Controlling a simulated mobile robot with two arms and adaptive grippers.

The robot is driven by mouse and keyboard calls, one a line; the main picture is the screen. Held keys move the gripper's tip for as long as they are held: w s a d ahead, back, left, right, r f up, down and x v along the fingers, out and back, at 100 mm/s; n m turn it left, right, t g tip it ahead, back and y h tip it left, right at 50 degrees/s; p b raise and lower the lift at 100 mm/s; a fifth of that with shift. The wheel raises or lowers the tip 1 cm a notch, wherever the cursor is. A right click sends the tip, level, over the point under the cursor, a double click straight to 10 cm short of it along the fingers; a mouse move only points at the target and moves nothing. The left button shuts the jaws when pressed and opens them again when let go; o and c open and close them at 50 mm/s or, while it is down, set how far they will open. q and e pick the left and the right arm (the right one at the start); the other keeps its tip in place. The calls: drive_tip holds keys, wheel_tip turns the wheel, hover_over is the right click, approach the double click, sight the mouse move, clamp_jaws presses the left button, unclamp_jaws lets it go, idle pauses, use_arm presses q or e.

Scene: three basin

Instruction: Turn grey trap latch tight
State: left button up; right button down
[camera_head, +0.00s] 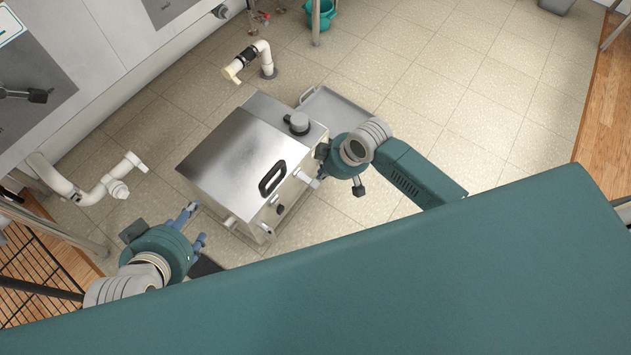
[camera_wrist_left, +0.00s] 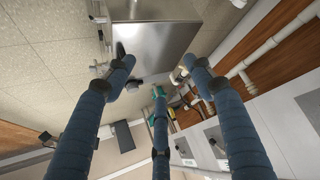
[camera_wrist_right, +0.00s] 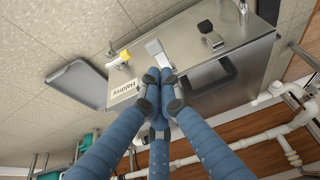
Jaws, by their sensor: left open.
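The steel trap (camera_head: 235,150) stands on the tiled floor, its lid down, with a black handle (camera_head: 272,178) near one edge. A pale grey latch (camera_head: 309,179) sticks out at its right side, and it also shows in the right wrist view (camera_wrist_right: 155,47). My right gripper (camera_head: 322,163) is at this latch. In the right wrist view its fingers (camera_wrist_right: 161,80) are drawn together with their tips right at the latch's end; whether they pinch it is hidden. My left gripper (camera_head: 197,224) is open and empty beside the trap's left front corner, its fingers spread in the left wrist view (camera_wrist_left: 158,64).
A grey tray (camera_head: 345,108) lies on the floor behind the trap. White pipes (camera_head: 95,188) rise at the left, and another pipe (camera_head: 262,57) stands behind. A teal bucket (camera_head: 322,14) is far back. The floor to the right is clear.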

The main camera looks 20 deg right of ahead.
drive_tip(key=b, duration=0.2)
hover_over(312, 183)
drive_tip(key=s+d, duration=0.1)
drive_tip(key=s, duration=0.1)
wheel_tip(312, 183, down, 5)
drive_tip(key=x, duration=0.1)
drive_tip(key=b+x, duration=0.2)
drive_tip(key=shift+d+f, duration=0.2)
drive_tip(key=shift+d, duration=0.05)
use_arm(q)
drive_tip(key=w+d+r+t+h, duration=0.2)
drive_tip(key=w+r+t, duration=0.2)
drive_tip(key=r, duration=0.7)
drive_tip(key=w+d+r+t+h, duration=0.1)
drive_tip(key=w+d+r+t, duration=0.2)
drive_tip(key=w+r+t, duration=0.2)
wheel_tip(312, 183, up, 6)
drive_tip(key=t, duration=0.3)
drive_tip(key=shift+w+d+m+h, duration=0.15)
drive_tip(key=shift+w+m+h, duration=0.15)
drive_tip(key=shift+h, duration=0.1)
use_arm(e)
drive_tip(key=shift+f, duration=0.1)
